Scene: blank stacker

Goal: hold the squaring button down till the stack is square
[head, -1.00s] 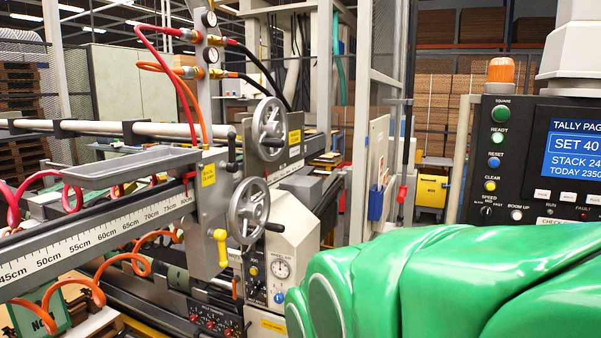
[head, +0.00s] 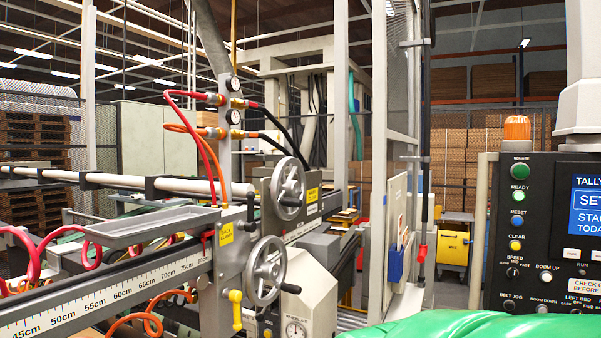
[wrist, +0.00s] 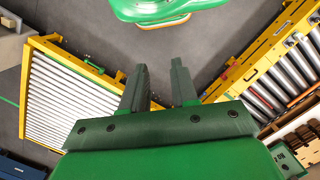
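The green button under the SQUARE label (head: 519,171) is at the top left of the dark control panel (head: 538,240), at the right of the head view. Nothing touches it there. My gripper (wrist: 159,66) shows in the wrist view with its two dark fingers apart and nothing between them. It points over grey floor, away from any button I can see. The gripper is not visible in the head view, where only a green part of my arm shows at the bottom right. I cannot make out the stack to be squared in either view.
Below the SQUARE button are green, blue and yellow buttons (head: 515,245) and a speed knob. An orange beacon (head: 517,128) tops the panel. A machine with handwheels (head: 288,188) stands at left. Yellow-framed roller conveyors (wrist: 70,95) flank the gripper in the wrist view.

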